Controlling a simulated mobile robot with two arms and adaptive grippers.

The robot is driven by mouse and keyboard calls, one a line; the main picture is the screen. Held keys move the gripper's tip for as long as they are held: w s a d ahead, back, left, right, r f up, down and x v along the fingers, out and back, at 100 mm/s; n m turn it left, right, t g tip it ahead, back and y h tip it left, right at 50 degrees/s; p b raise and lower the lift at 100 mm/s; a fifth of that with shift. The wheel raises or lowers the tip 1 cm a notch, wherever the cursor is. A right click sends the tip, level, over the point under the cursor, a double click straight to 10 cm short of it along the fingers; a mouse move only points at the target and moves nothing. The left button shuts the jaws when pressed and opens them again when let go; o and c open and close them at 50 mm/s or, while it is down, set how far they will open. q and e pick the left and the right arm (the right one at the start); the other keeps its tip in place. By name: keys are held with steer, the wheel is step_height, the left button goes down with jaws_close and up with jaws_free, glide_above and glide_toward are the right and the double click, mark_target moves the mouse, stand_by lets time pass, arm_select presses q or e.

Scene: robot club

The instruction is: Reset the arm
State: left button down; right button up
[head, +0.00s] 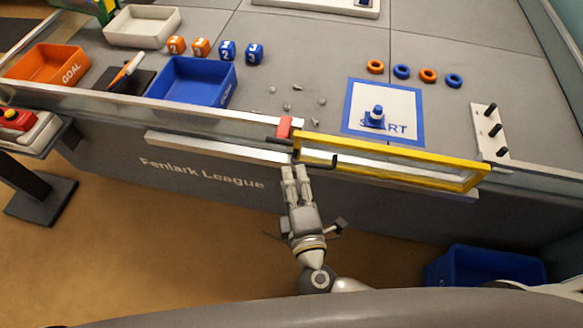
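My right gripper (296,170) is in front of the table's near wall in the head view, pointing away from me. Its two fingers lie close side by side; whether they are fully shut or hold anything is not clear. The fingertips are just below a black handle (322,162) at the left end of a yellow-framed gate (400,160); contact cannot be told. My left gripper is not in view.
On the table stand an orange GOAL bin (47,63), a blue bin (193,80), a white tray (142,25), and a blue cone (375,117) on the START mat (412,104). Small screws (297,87) lie scattered beyond the rail. A blue crate (484,265) is on the floor at right.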

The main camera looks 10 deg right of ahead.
steer(key=shift+s, duration=0.15)
stand_by(0.4)
steer(key=s+d+f+m+g+h+p, duration=0.1)
steer(key=s+d+f+m+g, duration=0.2)
steer(key=f, duration=0.7)
steer(key=s+d+f+g+p, duration=0.1)
steer(key=d+f+g, duration=0.3)
steer(key=f, duration=0.6)
steer(key=s+d+f+m+g+h, duration=0.15)
steer(key=d+f, duration=0.35)
steer(key=f, duration=0.5)
steer(key=s+d+f+m+g, duration=0.2)
steer(key=s+f+m, duration=0.1)
steer(key=s, duration=0.6)
steer(key=s+d+f+m+g+p, duration=0.1)
steer(key=s+d+f+m+g, duration=0.1)
steer(key=s+f, duration=0.4)
steer(key=s+d+f+m+g+y+p, duration=0.1)
steer(key=s+d+f+m+g, duration=0.2)
steer(key=s, duration=0.9)
steer(key=f+m, duration=0.2)
steer(key=m, duration=0.1)
steer(key=shift+s, duration=0.2)
steer(key=shift+w, duration=0.1)
